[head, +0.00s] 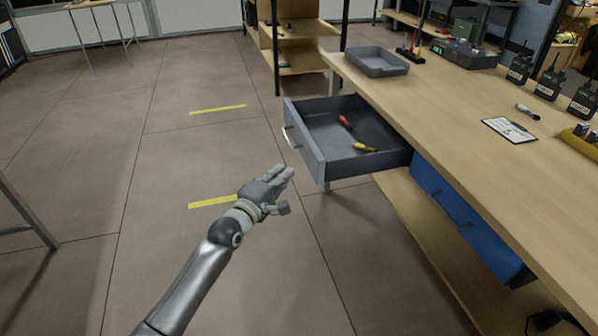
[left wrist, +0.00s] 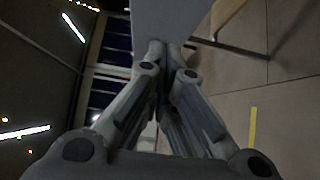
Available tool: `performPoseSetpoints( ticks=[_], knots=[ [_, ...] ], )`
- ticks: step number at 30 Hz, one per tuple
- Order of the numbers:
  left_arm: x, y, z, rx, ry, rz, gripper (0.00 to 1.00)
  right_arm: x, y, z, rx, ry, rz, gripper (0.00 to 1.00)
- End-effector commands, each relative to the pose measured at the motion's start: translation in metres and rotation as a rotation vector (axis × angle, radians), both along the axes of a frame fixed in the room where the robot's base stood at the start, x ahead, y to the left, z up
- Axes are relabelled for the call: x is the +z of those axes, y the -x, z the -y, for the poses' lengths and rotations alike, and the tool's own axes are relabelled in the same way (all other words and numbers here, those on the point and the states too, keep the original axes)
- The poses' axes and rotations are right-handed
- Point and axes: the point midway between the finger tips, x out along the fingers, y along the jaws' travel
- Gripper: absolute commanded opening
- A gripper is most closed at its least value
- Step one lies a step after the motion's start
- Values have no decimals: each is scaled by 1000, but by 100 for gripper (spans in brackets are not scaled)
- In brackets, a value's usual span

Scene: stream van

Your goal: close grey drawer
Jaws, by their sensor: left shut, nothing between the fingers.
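The grey drawer (head: 318,160) is pulled well out from under the wooden workbench (head: 440,110). Its front panel with a light handle (head: 291,137) faces left. A red-handled tool (head: 345,122) and a yellow item (head: 364,148) lie inside it. My left gripper (head: 288,180) is shut and empty, in front of the drawer's front panel and a little to its left in the head view. In the left wrist view the fingertips (left wrist: 164,45) meet close to a grey panel (left wrist: 175,18); I cannot tell whether they touch it. My right gripper is not in view.
A blue drawer (head: 465,215) sits shut under the bench to the right. A grey tray (head: 378,62), several radios and a clipboard (head: 510,129) stand on the bench top. A shelf unit (head: 295,45) stands behind the drawer.

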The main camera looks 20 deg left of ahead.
Motion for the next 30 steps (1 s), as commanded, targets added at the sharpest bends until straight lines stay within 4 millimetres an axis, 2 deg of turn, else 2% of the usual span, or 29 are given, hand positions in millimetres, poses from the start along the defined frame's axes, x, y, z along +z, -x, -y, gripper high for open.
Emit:
performPoseSetpoints(
  ticks=[3,9,30],
  knots=[
    [-1,-17,9,-2,5,0,0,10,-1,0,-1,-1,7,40],
    [0,-30,29,0,2,0,0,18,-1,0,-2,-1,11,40],
    [0,-40,41,0,2,0,0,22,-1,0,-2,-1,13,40]
  ],
)
